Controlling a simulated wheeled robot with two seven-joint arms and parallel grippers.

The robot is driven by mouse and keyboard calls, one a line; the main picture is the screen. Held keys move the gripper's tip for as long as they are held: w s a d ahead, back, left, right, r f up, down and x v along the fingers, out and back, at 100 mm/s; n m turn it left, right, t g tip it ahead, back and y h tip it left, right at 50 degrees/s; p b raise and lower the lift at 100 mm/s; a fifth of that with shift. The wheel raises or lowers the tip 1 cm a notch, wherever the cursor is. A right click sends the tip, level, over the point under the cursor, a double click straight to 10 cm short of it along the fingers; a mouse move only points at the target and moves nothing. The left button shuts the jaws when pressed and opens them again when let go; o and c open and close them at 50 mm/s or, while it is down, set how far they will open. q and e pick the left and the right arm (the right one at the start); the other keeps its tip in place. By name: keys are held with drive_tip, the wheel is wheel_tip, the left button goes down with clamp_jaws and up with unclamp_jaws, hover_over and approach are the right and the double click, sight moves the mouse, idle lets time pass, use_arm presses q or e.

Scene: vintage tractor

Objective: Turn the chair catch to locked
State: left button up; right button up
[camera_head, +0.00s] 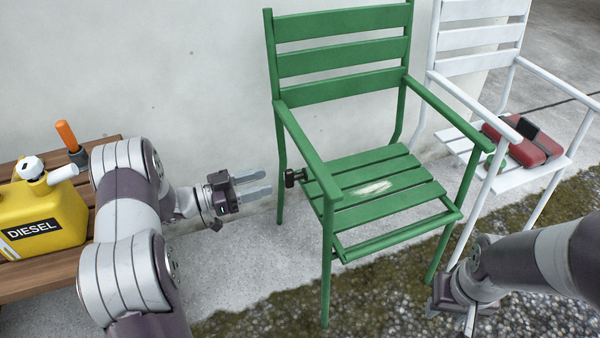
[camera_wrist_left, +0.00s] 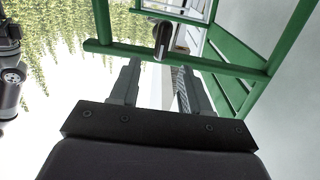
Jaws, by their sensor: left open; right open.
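The green chair (camera_head: 365,195) stands upright by the wall. Its catch (camera_head: 296,177) is a small black knob on the left side of the seat frame. In the left wrist view the catch (camera_wrist_left: 161,40) shows just beyond the fingertips, against the green frame (camera_wrist_left: 225,65). My left gripper (camera_head: 266,183) is open and empty, pointing right at the catch with a small gap. Its two fingers (camera_wrist_left: 158,68) stand apart in the wrist view, roughly lined up with the catch. My right gripper (camera_head: 466,318) is low at the right, pointing down, open, partly hidden by its arm.
A white chair (camera_head: 520,175) with a red and black case (camera_head: 525,145) on it stands at the right. A wooden bench (camera_head: 20,285) at the left holds a yellow diesel can (camera_head: 45,212) and an orange-handled tool (camera_head: 68,138). Bare concrete lies between bench and green chair.

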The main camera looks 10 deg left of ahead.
sight(296, 174)
use_arm(q)
drive_tip(key=b+x, duration=0.2)
drive_tip(key=x, duration=0.7)
drive_tip(key=shift+f+b, duration=0.15)
drive_tip(key=shift+b, duration=0.2)
drive_tip(key=shift+w+d, duration=0.25)
drive_tip(key=shift+d, duration=0.05)
clamp_jaws()
